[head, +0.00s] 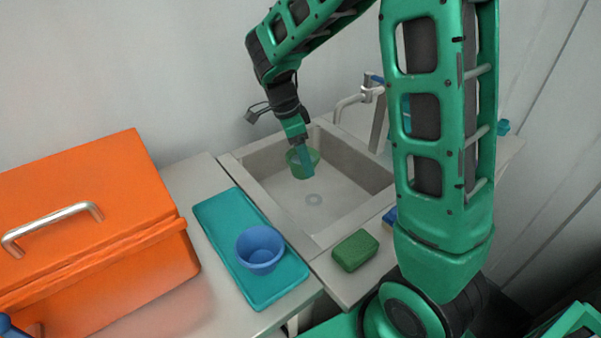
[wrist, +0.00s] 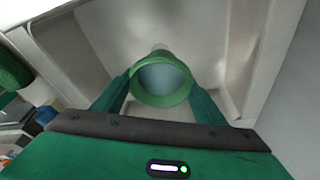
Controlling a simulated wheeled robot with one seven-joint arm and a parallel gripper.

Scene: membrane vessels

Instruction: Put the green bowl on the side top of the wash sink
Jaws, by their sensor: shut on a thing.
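The green bowl (head: 314,158) is inside the basin of the wash sink (head: 345,196), toward its back left. My gripper (head: 306,165) is shut on the bowl and reaches down into the basin from above. In the wrist view the green bowl (wrist: 160,80) is between the two green fingers (wrist: 160,95), with its round opening facing the camera. I cannot tell whether the bowl touches the basin floor. The drain shows in front of it in the head view.
A teal tray (head: 215,212) with a blue bowl (head: 260,249) on it lies left of the sink. A green sponge (head: 355,250) lies on the sink's front ledge. A faucet (head: 372,95) stands behind the basin. An orange toolbox (head: 90,205) fills the far left.

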